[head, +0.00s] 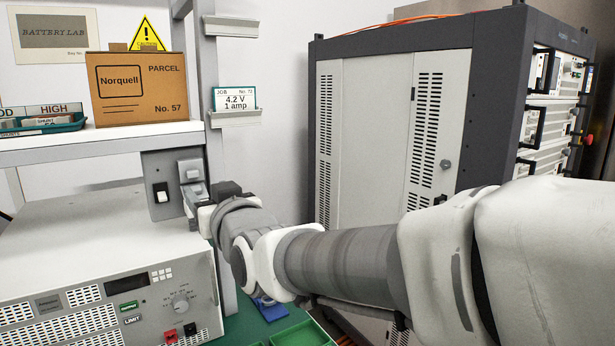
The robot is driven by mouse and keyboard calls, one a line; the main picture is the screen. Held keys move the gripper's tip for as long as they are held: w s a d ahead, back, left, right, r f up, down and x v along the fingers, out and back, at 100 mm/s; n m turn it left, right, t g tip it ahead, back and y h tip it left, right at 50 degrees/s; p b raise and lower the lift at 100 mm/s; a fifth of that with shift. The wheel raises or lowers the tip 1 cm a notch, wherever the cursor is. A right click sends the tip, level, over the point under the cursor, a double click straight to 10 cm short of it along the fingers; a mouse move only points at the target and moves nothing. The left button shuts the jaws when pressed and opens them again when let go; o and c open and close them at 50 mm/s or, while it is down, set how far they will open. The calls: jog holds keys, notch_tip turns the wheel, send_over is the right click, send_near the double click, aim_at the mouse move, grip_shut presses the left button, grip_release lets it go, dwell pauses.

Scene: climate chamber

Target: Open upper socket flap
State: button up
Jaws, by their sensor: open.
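A grey socket panel (162,164) is fixed under the shelf at the left, behind the bench instrument. A white rocker switch (161,192) is on its left side. A light grey upper socket flap (190,169) is at its upper right and looks closed. My gripper (197,194) is just below and in front of this flap, at the panel's right edge. It is open, and nothing is seen between its fingers. The gripper and wrist hide the lower right of the panel. I cannot tell whether a finger touches the flap.
A bench instrument (100,235) with a knob stands below the panel. A shelf (100,145) above holds a parcel box (140,88) and a teal tray (45,128). A grey post (214,160) stands right beside the gripper. A tall cabinet (385,130) is behind my arm.

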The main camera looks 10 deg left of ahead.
aim_at(194, 175)
jog(key=b+x, duration=0.1)
jog(key=x, duration=0.8)
jog(key=shift+w+a, duration=0.2)
jog(key=shift+w, duration=0.05)
grip_shut()
